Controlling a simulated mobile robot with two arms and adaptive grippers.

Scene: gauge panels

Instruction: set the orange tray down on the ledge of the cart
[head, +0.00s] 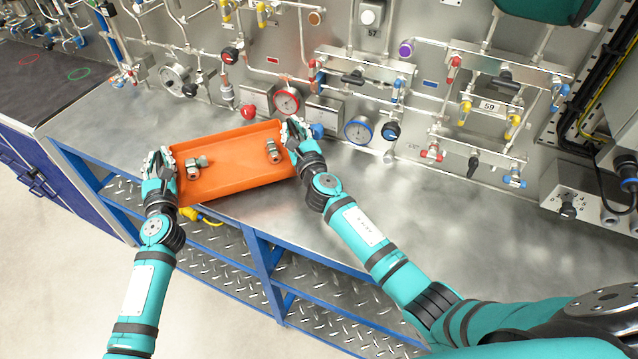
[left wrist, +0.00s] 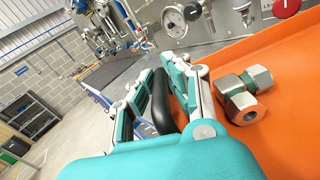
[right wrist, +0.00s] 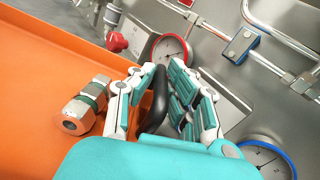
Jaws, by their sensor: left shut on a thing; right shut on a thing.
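The orange tray (head: 228,160) is held between my two grippers at its short ends. It carries a metal fitting (head: 196,164) near its left end and another fitting (head: 273,152) near its right end. My left gripper (head: 160,163) is shut on the tray's black left handle (left wrist: 161,103). My right gripper (head: 295,133) is shut on its black right handle (right wrist: 157,102). The cart's steel ledge (head: 390,195) lies below the gauge panel. The tray covers part of the ledge and its front edge. I cannot tell whether the tray touches it.
Gauges and valves stand close behind the tray, including a red-rimmed gauge (head: 287,99) and a blue-rimmed gauge (head: 359,130). The ledge is bare to the right. A blue frame (head: 262,262) and a diamond-plate shelf (head: 335,322) are below. A dark mat (head: 50,85) lies far left.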

